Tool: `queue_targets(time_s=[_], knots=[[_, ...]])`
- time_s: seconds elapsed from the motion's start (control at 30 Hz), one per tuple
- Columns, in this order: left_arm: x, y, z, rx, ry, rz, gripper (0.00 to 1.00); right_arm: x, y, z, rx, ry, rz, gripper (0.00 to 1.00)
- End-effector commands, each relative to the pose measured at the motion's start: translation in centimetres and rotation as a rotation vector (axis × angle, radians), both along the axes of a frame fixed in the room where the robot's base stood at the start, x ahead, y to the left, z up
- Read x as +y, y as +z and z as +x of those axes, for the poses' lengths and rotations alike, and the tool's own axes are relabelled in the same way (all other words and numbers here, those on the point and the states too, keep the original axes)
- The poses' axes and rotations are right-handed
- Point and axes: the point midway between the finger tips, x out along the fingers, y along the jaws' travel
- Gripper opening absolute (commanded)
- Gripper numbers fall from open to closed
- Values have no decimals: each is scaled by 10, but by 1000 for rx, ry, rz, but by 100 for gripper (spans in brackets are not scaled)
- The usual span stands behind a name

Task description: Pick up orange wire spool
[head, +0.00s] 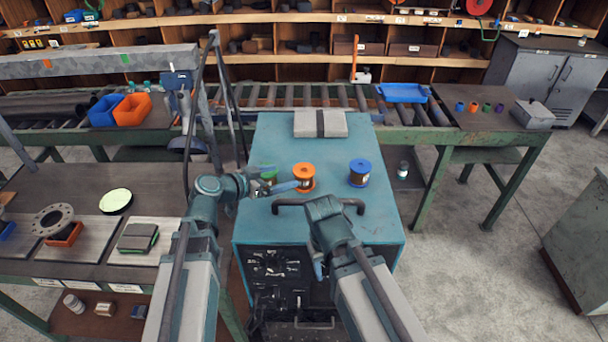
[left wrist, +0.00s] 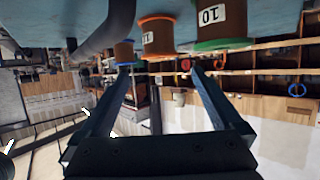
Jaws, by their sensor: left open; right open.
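The orange wire spool (head: 304,178) stands upright on the blue-green cabinet top, between a green spool (head: 269,176) at its left and a blue spool (head: 360,173) at its right. My left gripper (head: 292,187) is open and just left of the orange spool, partly covering the green one. In the left wrist view, upside down, the orange spool (left wrist: 158,38) shows beyond and between the open fingers (left wrist: 158,72), with nothing held. The blue spool (left wrist: 124,52) and green spool (left wrist: 221,28) flank it. My right gripper (head: 319,268) hangs low at the cabinet's front edge; its fingers are mostly hidden.
A black handle (head: 318,203) runs along the cabinet top in front of the spools. A grey box with a dark band (head: 320,124) lies at the back. A roller conveyor (head: 310,97) is behind the cabinet, and a workbench (head: 85,190) stands at left.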

Motion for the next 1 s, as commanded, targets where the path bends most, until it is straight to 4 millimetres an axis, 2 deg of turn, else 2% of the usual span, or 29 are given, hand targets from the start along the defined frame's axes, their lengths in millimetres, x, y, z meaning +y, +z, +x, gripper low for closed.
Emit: queue_targets(time_s=[0.4, 0.8, 1.0], knots=[[-45, -29, 47, 0, -1, 0, 100, 0, -29, 0, 0, 6, -1, 50], [-54, -33, 55, 0, 0, 0, 100, 0, -32, 0, 1, 8, -1, 50], [-69, -43, 70, 0, -2, 0, 100, 0, -43, 0, 0, 9, -2, 50]])
